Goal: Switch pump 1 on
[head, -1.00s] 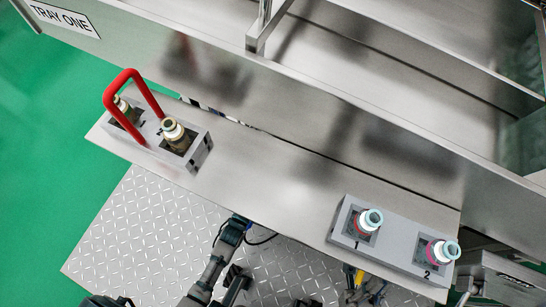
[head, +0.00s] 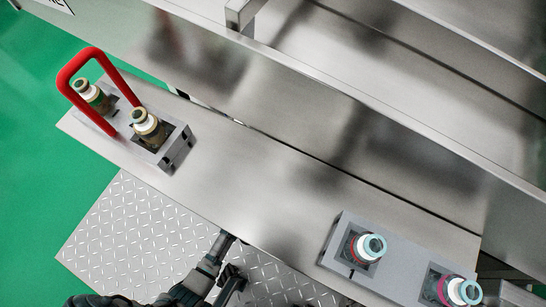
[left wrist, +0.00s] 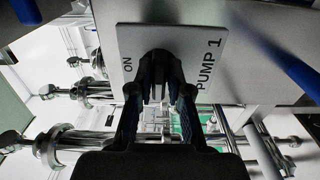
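In the left wrist view a pale plate (left wrist: 205,50) reads PUMP 1 at its right and ON at its left. A dark switch knob (left wrist: 158,62) is on the plate. My left gripper (left wrist: 160,92) has its two dark fingers reaching up to the knob, tips close together with a narrow gap between them. Knob and fingertips merge in dark tones, so I cannot tell whether they touch or grip. In the head view my left arm runs under the metal shelf's front edge, and its gripper is hidden. The right gripper is not in view.
The steel shelf (head: 260,190) carries a grey block with a red handle (head: 65,90) at left and a block with two ringed fittings (head: 370,248) at right. Its middle is clear. Metal pipes (left wrist: 75,90) stand near the plate in the wrist view.

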